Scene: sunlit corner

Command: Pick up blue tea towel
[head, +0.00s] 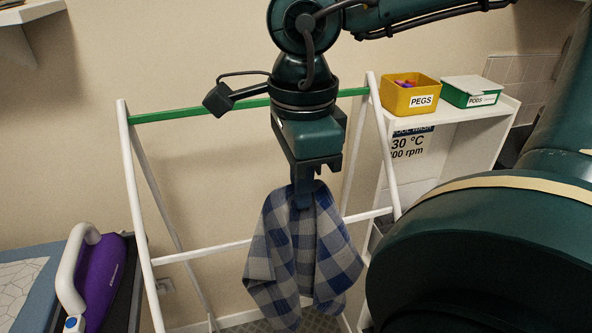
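The blue tea towel (305,255), checked in blue, grey and white, hangs in loose folds below my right gripper (304,197). The gripper points down, and its fingers are shut on the gathered top of the towel. The fingertips are partly hidden by the cloth. The towel hangs in front of the white drying rack (133,185); I cannot tell whether it touches the rack's lower rail. My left gripper is not in view.
The rack's green top bar (180,114) runs behind my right wrist. A yellow pegs box (409,95) and a green pods box (471,91) stand on a white shelf unit (505,106) at right. A purple iron (104,280) stands at lower left.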

